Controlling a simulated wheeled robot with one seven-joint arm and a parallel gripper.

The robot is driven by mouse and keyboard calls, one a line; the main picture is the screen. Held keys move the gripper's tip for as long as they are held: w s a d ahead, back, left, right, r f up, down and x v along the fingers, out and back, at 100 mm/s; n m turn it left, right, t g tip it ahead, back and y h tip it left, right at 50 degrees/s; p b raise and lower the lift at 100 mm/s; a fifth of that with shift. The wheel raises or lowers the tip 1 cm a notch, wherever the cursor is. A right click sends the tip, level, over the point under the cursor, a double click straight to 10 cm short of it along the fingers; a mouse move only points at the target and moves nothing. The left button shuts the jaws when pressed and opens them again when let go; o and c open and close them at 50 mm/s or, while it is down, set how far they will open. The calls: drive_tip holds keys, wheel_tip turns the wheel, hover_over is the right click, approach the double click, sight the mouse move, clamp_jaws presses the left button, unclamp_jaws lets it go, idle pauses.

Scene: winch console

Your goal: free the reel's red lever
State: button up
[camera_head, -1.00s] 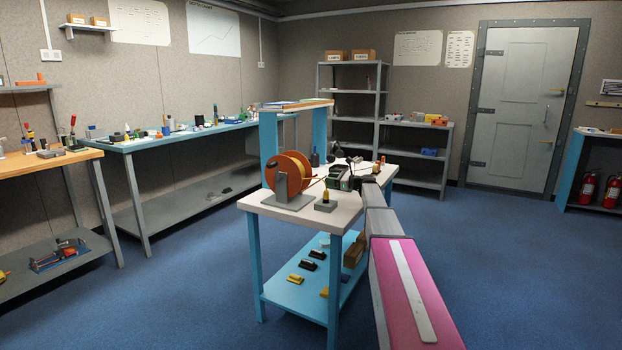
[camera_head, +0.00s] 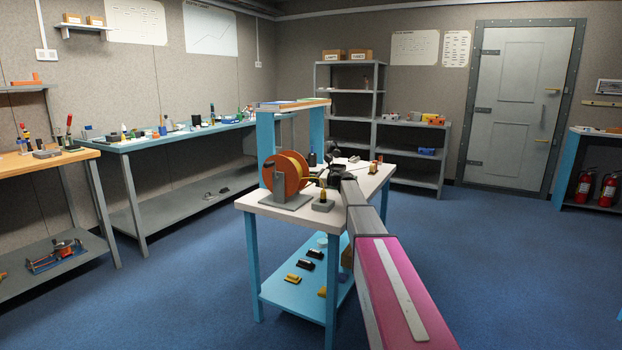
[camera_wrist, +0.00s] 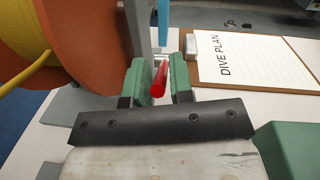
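The reel (camera_head: 287,175), orange with yellow line, stands on a grey stand on the small blue-legged table. In the wrist view its orange flange (camera_wrist: 85,45) and the yellow line fill the upper left. The red lever (camera_wrist: 160,80) shows in the wrist view, beside the reel's grey upright. My gripper (camera_wrist: 160,82) has its two green-padded fingers on either side of the lever. The fingers are apart, with a gap showing beside the lever; I see no clear grip on it. In the head view the lever and fingertips are too small or hidden to make out.
A clipboard marked DIVE PLAN (camera_wrist: 255,60) lies to the right of my fingers. A small grey block with a yellow-topped piece (camera_head: 323,203) stands at the table's front. A raised shelf (camera_head: 290,104) stands behind the reel. A green object (camera_wrist: 288,145) is at lower right.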

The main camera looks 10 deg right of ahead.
clamp_jaws()
drive_tip(key=shift+w+a+r+g+h, duration=0.25)
drive_tip(key=shift+r+g+h, duration=0.15)
drive_tip(key=shift+h, duration=0.25)
drive_tip(key=shift+w+a+r+g+h, duration=0.15)
drive_tip(key=shift+a+r+g+h, duration=0.15)
drive_tip(key=shift+r+h, duration=0.3)
drive_tip(key=shift+f, duration=0.1)
drive_tip(key=shift+o, duration=2.2)
unclamp_jaws()
drive_tip(key=shift+d, duration=0.1)
drive_tip(key=v, duration=1)
drive_tip(key=shift+s+d, duration=0.2)
drive_tip(key=shift+d, duration=0.05)
